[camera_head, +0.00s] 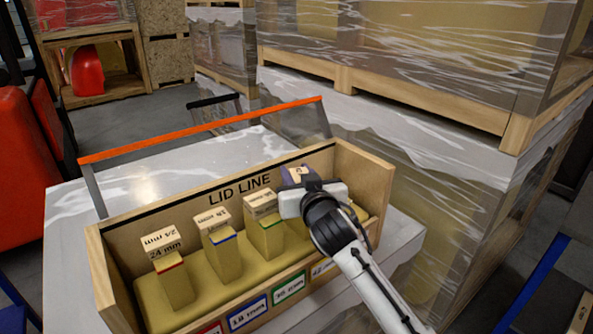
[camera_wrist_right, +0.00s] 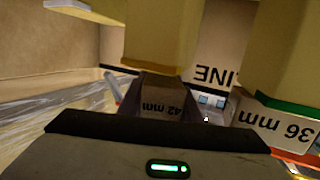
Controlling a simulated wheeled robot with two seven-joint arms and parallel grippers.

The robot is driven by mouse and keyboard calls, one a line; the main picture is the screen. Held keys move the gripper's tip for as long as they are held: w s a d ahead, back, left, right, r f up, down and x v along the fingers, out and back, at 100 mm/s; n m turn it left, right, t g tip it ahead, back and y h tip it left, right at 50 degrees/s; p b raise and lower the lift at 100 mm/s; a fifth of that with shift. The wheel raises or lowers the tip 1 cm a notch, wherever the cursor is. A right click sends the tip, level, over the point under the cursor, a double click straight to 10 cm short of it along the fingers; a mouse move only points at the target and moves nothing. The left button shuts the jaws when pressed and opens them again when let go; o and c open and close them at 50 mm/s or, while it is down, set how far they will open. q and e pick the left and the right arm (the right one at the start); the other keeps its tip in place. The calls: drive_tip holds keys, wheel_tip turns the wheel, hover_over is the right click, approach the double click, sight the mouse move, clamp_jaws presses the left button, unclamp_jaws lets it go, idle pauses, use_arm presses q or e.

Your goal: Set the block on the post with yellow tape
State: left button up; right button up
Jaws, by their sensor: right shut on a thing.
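My right gripper (camera_head: 302,196) is shut on a wooden block (camera_head: 296,173) over the right end of an open wooden box (camera_head: 378,188). In the right wrist view the block (camera_wrist_right: 166,94) reads "42 mm" and sits between the fingers, in line with a tan post (camera_wrist_right: 165,35). I cannot tell whether block and post touch. Three other posts carry blocks: red tape (camera_head: 171,267) with a 24 mm block, blue tape (camera_head: 222,237), and green tape (camera_head: 269,221). My left gripper is out of view.
The 36 mm block (camera_wrist_right: 270,125) on the green-taped post stands close beside my gripper. The box's back wall reads "LID LINE" (camera_head: 238,187). An orange-topped rail (camera_head: 205,130) stands behind the box. Wrapped crates (camera_head: 430,90) stand at the right.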

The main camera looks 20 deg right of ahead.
drive_tip(key=shift+f+b, duration=0.35)
drive_tip(key=shift+f, duration=0.3)
idle(0.4)
drive_tip(key=o, duration=1.1)
drive_tip(key=shift+s, duration=0.1)
